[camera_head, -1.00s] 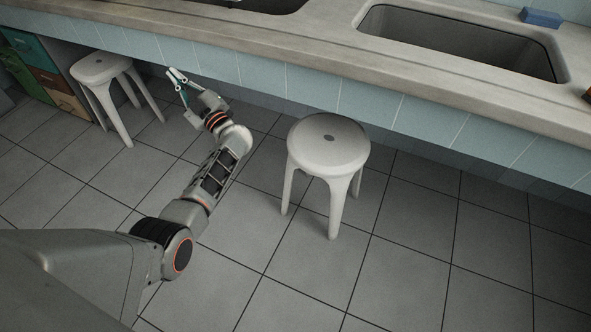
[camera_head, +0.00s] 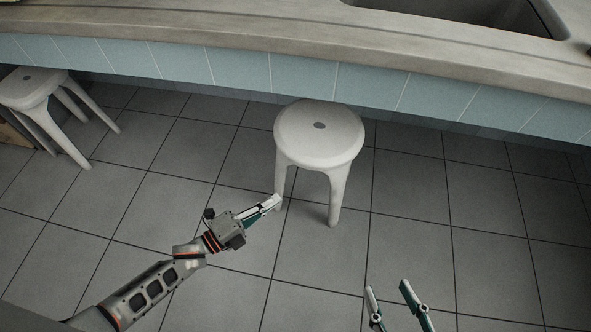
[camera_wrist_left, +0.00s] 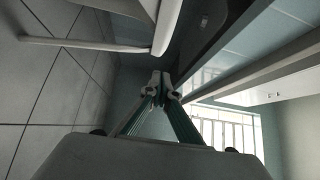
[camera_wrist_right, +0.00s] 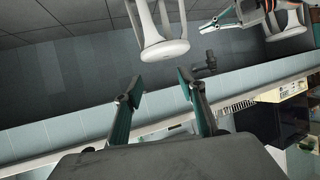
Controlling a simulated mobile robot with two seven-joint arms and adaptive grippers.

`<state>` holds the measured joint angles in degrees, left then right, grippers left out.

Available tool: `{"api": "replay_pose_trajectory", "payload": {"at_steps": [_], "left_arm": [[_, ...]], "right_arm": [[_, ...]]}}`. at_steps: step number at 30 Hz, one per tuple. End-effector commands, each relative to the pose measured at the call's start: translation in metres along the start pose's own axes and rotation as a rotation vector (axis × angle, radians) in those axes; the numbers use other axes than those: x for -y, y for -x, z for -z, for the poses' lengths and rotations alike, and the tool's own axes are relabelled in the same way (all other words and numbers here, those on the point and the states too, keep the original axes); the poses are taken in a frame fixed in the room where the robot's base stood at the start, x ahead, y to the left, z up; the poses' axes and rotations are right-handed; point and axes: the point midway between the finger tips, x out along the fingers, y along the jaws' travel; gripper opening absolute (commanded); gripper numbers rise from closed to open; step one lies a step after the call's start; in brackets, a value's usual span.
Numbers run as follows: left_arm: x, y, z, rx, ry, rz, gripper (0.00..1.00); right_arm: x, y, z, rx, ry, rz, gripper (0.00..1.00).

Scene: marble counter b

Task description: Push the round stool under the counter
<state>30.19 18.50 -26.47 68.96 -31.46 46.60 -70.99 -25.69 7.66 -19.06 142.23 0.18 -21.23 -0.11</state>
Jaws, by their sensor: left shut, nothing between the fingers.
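The white round stool (camera_head: 319,135) stands upright on the tiled floor in front of the counter (camera_head: 230,30). In the head view its seat's far edge overlaps the lower edge of the counter's tiled front. My left gripper (camera_head: 277,200) is shut and empty, low at the stool's left front leg; I cannot tell whether it touches. Its closed fingertips also show in the left wrist view (camera_wrist_left: 161,80). My right gripper (camera_head: 388,288) is open and empty, in front of the stool and to its right. The stool also shows beyond its fingers in the right wrist view (camera_wrist_right: 165,48).
A second white stool (camera_head: 30,88), with a squarer seat, stands at the far left by the counter. A sink basin (camera_head: 470,12) is set in the counter top. The grey floor (camera_head: 480,250) right of the round stool is clear.

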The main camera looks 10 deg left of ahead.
Motion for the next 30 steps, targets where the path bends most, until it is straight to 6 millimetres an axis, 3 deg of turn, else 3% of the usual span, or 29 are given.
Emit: {"api": "replay_pose_trajectory", "payload": {"at_steps": [4,8,21,30], "left_arm": [[-0.009,0.000,0.012,-0.025,-0.024,-0.025,0.00],[-0.009,-0.014,0.013,-0.025,-0.025,-0.024,0.00],[-0.013,-0.097,0.015,-0.024,-0.020,-0.025,0.00],[-0.013,-0.121,-0.010,-0.023,-0.020,-0.026,0.00]], "right_arm": [[0.000,-0.001,0.000,-0.001,0.000,0.000,0.40],[0.000,-0.001,-0.002,0.002,-0.002,0.000,0.40],[0.006,-0.004,0.003,-0.023,-0.064,0.014,0.40],[0.022,-0.005,-0.002,-0.031,-0.161,0.033,0.40]]}}
